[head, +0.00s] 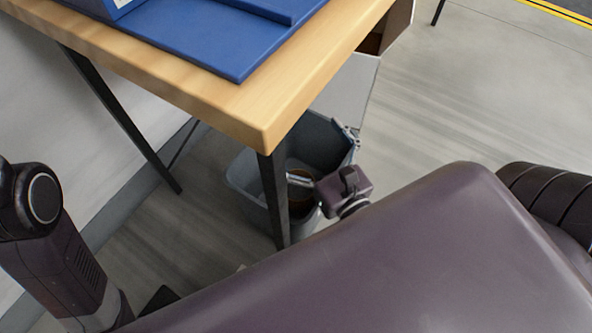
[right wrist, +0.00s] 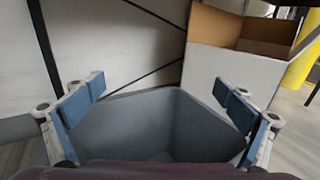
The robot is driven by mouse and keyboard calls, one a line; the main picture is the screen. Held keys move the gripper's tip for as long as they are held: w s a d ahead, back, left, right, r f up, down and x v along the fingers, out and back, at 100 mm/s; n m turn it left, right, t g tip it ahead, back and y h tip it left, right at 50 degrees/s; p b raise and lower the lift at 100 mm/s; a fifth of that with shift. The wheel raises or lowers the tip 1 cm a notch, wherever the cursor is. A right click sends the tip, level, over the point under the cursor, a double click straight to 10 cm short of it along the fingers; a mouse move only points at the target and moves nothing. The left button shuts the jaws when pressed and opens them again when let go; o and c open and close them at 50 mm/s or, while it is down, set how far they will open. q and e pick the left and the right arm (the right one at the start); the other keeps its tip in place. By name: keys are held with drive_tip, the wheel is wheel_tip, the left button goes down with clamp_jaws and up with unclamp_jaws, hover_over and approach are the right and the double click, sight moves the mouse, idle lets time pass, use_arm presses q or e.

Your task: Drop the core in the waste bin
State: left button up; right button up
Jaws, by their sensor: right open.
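The grey waste bin (head: 240,179) stands on the floor under the near corner of the table. My right gripper (head: 322,158) is over the bin's right side, its jaws open. The right wrist view shows its two blue-padded fingers (right wrist: 160,90) spread wide with nothing between them, and the bin (right wrist: 150,118) with its open mouth below. A brown round thing (head: 299,197) shows low inside the bin, partly behind a finger and the table leg; it may be the core, but I cannot tell surely. My left arm is at the left edge; its gripper is out of view.
The wooden table (head: 290,88) bears a blue mat (head: 215,45), and its dark leg (head: 273,200) stands in front of the bin. An open white box with a brown inside (right wrist: 232,65) stands behind the bin. A yellow post (right wrist: 302,65) is further back. Floor at right is clear.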

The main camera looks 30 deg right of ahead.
drive_tip(key=s, duration=1)
